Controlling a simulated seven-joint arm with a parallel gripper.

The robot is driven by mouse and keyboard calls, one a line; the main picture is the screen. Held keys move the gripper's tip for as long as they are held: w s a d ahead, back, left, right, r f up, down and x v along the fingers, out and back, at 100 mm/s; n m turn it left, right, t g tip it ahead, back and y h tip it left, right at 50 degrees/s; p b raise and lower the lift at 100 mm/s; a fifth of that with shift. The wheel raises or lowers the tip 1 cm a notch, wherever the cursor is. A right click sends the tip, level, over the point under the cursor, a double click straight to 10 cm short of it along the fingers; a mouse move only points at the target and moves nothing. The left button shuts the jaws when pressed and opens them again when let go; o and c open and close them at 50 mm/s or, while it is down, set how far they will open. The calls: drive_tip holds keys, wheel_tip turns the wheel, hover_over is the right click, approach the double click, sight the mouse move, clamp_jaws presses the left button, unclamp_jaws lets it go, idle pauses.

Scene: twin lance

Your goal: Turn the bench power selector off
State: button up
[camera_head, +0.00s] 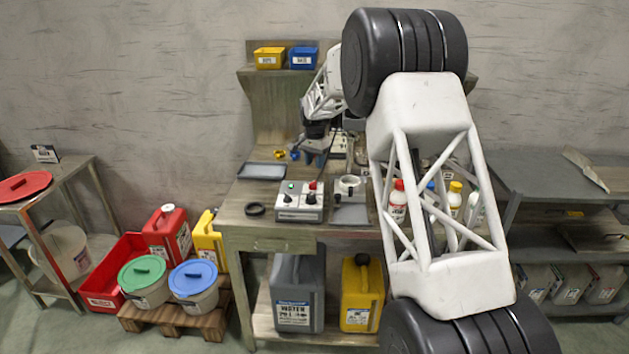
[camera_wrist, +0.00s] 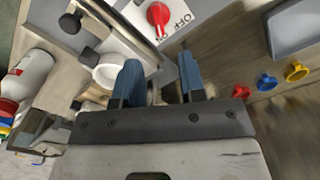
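The grey-white control box (camera_head: 300,205) stands on the workbench, with a red knob (camera_head: 312,186), a green button and dark knobs on it. In the wrist view a red selector knob (camera_wrist: 158,15) shows at the top edge on a white plate with the word OFF (camera_wrist: 181,17) to its right. The plate is cut off by the frame, and the knob's exact setting is unclear. My gripper (camera_wrist: 161,80) is open, its two blue fingertips apart with nothing between them. The knob lies beyond the fingertips, not touched. In the head view my gripper (camera_head: 318,140) is small, partly hidden and above the bench behind the box.
Blue (camera_wrist: 267,82) and yellow (camera_wrist: 296,71) small parts lie on the other side. Bottles (camera_head: 397,203) stand at the right, partly behind my arm. Another tray (camera_head: 262,171) lies at left.

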sight(315, 181)
drive_tip(key=shift+f, duration=3.85)
clamp_jaws()
